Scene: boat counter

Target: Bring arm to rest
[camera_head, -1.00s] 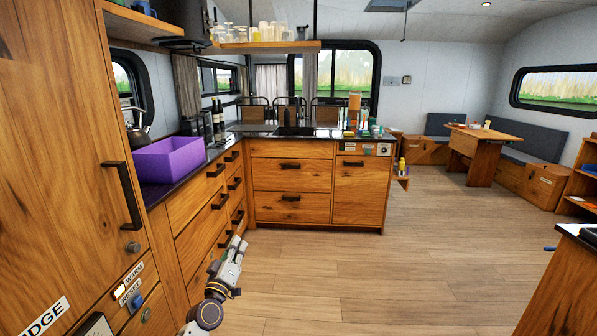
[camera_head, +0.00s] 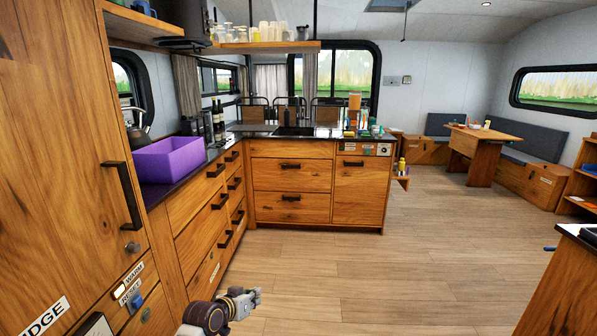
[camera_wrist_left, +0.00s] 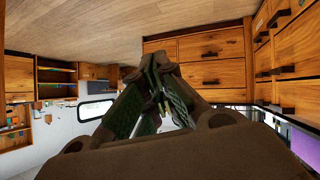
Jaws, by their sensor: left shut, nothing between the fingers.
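My left arm comes in at the bottom of the head view, and its gripper (camera_head: 252,296) is low over the wooden floor, pointing right. In the left wrist view the fingers of my left gripper (camera_wrist_left: 158,68) meet at their tips with nothing between them. That view is tilted and shows the floor and drawer fronts beyond the fingers. My right gripper is not in view.
Wooden drawers (camera_head: 290,190) and a dark counter run along the left and back. A purple bin (camera_head: 170,158) stands on the left counter. A tall cabinet (camera_head: 60,150) is at near left. The floor (camera_head: 400,260) is open in the middle and right.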

